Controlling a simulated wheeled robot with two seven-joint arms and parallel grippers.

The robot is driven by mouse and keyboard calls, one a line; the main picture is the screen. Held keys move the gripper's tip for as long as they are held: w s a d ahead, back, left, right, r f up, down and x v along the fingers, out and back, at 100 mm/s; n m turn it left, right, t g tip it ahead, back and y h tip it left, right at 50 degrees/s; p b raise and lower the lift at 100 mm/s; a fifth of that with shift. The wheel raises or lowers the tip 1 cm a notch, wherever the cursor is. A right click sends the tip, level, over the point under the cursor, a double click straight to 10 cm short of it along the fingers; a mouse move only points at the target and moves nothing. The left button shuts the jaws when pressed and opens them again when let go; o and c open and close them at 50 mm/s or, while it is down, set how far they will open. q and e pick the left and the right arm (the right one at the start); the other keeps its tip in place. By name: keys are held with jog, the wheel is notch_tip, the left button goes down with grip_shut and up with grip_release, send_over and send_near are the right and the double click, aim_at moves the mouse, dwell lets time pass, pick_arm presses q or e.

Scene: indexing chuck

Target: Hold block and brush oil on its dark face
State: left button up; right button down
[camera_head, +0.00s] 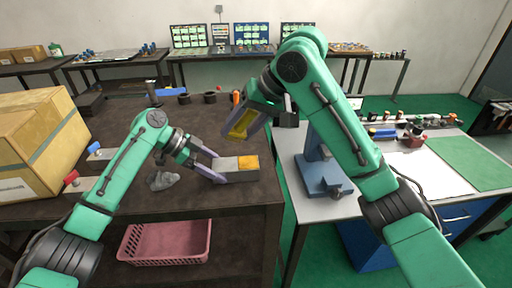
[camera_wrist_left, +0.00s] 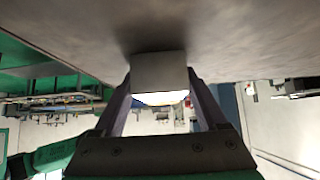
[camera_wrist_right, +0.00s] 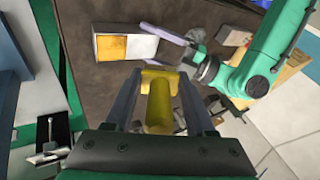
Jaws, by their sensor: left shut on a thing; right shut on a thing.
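The block (camera_head: 226,164) is grey with an orange-yellow patch on its right part. My left gripper (camera_head: 238,170) is shut on it near the right edge of the brown table. The right wrist view shows the block's face (camera_wrist_right: 142,47) as one pale half and one orange half. In the left wrist view the block (camera_wrist_left: 158,72) sits between the fingers, its end grey. My right gripper (camera_head: 243,122) is shut on a yellow brush (camera_wrist_right: 158,105), above the block and apart from it. The brush's bristles are not clearly visible. I cannot make out a dark face.
A grey crumpled lump (camera_head: 164,181) lies left of the block. Cardboard boxes (camera_head: 40,140) stand on the table's left. A blue vise-like stand (camera_head: 322,172) is on the bench at right. A pink basket (camera_head: 165,242) sits below the table.

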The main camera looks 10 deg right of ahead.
jog(key=shift+d+r, duration=0.9)
jog(key=shift+d, duration=0.15)
jog(key=shift+d+f+m, duration=0.1)
jog(key=shift+m, duration=0.2)
jog(key=shift+f, duration=2.3)
jog(key=shift+f, duration=3.1)
jog(key=shift+w+f, duration=0.15)
jog(key=shift+w, duration=0.05)
jog(key=shift+w+f+t, duration=0.15)
jog(key=shift+w, duration=0.75)
jog(key=shift+w+f+t, duration=0.1)
jog(key=shift+w+t, duration=0.05)
jog(key=shift+w, duration=0.75)
jog(key=shift+s, duration=1.95)
notch_tip(320, 180, up, 8)
